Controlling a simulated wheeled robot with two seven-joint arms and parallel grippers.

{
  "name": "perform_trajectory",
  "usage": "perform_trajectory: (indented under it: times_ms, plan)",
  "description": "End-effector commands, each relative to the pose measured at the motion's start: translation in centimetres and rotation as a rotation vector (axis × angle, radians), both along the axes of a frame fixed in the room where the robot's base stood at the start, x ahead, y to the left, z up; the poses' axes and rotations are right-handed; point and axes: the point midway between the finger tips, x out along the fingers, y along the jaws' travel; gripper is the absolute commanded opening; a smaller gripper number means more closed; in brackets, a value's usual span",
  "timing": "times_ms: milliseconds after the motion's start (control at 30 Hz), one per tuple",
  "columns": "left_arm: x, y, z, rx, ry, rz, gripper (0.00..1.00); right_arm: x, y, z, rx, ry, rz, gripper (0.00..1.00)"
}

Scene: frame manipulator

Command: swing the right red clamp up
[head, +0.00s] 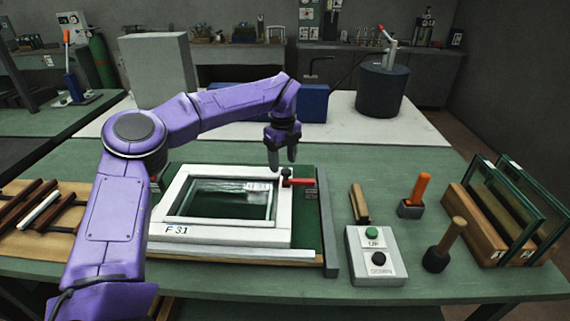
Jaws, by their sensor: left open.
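The right red clamp (299,182) lies at the right side of the white frame (165,213), its red handle pointing right, roughly level. The frame, marked F 31, lies on a green board with a glass pane (230,203) inside it. My left gripper (282,163) points down just above and behind the clamp's dark pivot end. It is open and holds nothing; I cannot tell whether a fingertip touches the clamp. A left clamp is mostly hidden behind my purple arm. My right gripper is not in view.
A button box (376,262), a wooden-handled mallet (445,248), an orange-handled tool (415,195) and a rack of glass panes (490,222) stand to the right. Wooden strips (38,210) lie at left. A grey block (160,68) and blue box stand behind.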

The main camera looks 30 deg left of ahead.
Motion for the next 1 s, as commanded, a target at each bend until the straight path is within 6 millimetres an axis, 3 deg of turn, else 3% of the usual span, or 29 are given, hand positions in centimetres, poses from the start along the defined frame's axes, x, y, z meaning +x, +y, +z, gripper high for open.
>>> perform_trajectory:
  times_ms: [200, 467, 667, 1000]
  plan:
    - [0.3, -0.2, -2.8, 0.000, 0.006, -0.004, 0.61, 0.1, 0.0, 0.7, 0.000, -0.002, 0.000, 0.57]
    - [0.3, -0.3, -3.1, 0.001, 0.003, -0.004, 0.61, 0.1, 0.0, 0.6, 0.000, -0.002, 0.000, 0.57]
    - [0.3, -0.3, -3.1, 0.001, 0.005, -0.005, 0.00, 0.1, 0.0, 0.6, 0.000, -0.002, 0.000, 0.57]
    - [0.1, -0.2, -2.8, 0.026, 0.021, -0.002, 0.00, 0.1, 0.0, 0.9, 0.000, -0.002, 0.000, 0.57]
